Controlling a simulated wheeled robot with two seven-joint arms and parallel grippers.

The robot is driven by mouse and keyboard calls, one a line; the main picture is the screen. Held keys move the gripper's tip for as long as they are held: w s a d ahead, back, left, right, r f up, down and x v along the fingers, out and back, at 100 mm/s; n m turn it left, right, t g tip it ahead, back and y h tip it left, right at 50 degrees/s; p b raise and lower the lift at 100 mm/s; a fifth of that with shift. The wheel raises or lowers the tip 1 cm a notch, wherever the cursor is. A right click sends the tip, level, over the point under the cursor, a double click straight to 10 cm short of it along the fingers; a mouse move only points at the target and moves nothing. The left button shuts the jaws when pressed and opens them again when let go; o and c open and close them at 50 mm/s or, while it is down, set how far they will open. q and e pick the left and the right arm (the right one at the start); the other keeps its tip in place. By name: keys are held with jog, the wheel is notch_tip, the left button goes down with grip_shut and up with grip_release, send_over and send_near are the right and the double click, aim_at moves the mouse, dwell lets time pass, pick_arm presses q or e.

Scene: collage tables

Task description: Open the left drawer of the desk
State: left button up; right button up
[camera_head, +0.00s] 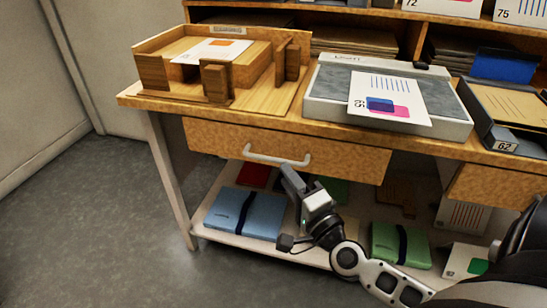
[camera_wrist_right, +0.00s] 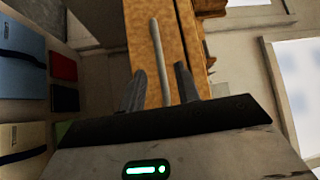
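The left drawer (camera_head: 230,138) of the desk has a wooden front and a pale bar handle (camera_head: 277,159); it looks closed under the desktop (camera_head: 270,118). My right gripper (camera_head: 287,170) reaches up from below to the right half of the handle. In the right wrist view, the handle (camera_wrist_right: 155,40) runs between the two spread fingers of the gripper (camera_wrist_right: 160,76), with a gap on both sides. The drawer front (camera_wrist_right: 182,35) also shows there. Whether a finger touches the handle cannot be told. My left gripper is not in view.
A wooden tray (camera_head: 150,72) and a grey-white board with a card (camera_head: 322,105) stand on the desktop. A lower shelf (camera_head: 215,233) holds a blue folder (camera_head: 245,213) and a green one (camera_head: 400,245). A right drawer (camera_head: 490,185) sits farther right. The floor (camera_head: 90,220) at left is clear.

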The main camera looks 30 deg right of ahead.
aim_at(273, 158)
jog(key=w, duration=0.4)
jog(key=w+r, duration=0.1)
jog(key=w, duration=0.2)
jog(key=shift+d, duration=0.2)
jog(key=shift+s, duration=0.1)
grip_shut()
